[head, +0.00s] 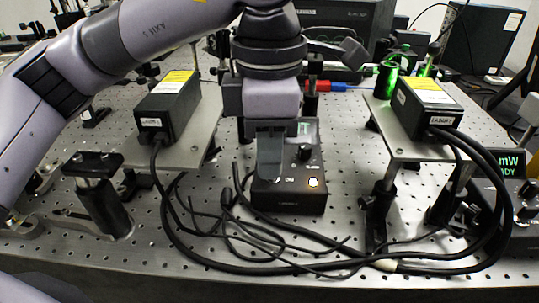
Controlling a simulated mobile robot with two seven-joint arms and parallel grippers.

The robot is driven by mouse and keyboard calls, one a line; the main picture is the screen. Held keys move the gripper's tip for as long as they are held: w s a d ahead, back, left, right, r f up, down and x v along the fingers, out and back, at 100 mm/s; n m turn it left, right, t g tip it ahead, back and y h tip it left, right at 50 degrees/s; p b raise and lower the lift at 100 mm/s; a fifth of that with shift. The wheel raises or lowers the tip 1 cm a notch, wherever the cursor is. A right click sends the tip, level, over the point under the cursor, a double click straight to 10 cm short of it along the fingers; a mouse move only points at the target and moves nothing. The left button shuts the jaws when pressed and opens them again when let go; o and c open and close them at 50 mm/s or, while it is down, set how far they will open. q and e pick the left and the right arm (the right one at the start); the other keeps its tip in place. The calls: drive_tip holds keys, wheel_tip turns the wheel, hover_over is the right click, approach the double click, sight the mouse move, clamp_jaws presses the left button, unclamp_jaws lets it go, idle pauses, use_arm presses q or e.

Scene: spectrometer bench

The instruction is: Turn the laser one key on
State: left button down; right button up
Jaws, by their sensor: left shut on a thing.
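A black control box (291,203) stands upright on the perforated bench near the middle of the head view. I cannot tell how the key is turned. My right gripper is not in view.
Two black laser heads with yellow labels, one at left (168,112) and one at right (421,108), sit on raised metal plates. Black cables (300,268) loop across the front of the bench. A display reading mW (508,168) stands at the right edge.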

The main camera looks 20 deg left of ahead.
use_arm(q)
drive_tip(key=shift+m, duration=0.5)
drive_tip(key=c, duration=1.3)
unclamp_jaws()
drive_tip(key=shift+o, duration=0.2)
drive_tip(key=shift+r+p, duration=0.65)
drive_tip(key=shift+r, duration=3)
